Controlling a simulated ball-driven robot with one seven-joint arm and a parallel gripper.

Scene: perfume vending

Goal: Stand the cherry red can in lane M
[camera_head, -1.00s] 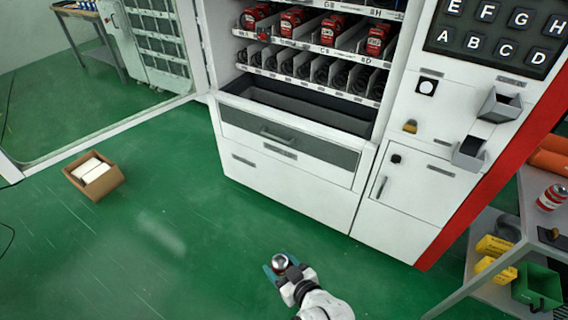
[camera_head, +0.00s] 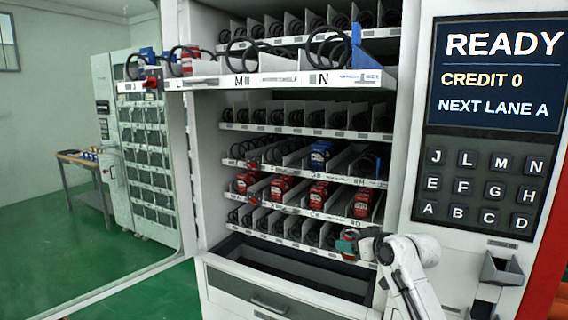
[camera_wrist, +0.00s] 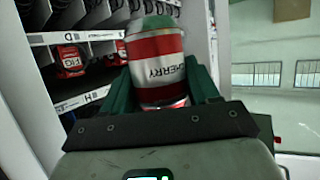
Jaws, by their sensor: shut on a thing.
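The cherry red can (camera_wrist: 157,70) is between the green fingers of my gripper (camera_wrist: 160,88) in the wrist view. It is red with a white band lettered CHERRY. In the head view, my gripper (camera_head: 347,243) is in front of the vending machine's lower shelves, at the right; the can is hard to make out there. Lane M (camera_head: 240,82) is on the pulled-out upper shelf, between the labels L and N. A black coil stands at lane M, and I see no can in its front. The gripper is well below and right of lane M.
Blue goods (camera_head: 357,45) stand by lane N, and blue and red goods near J and L (camera_head: 187,65). The open glass door is at left, the keypad panel (camera_head: 480,185) at right.

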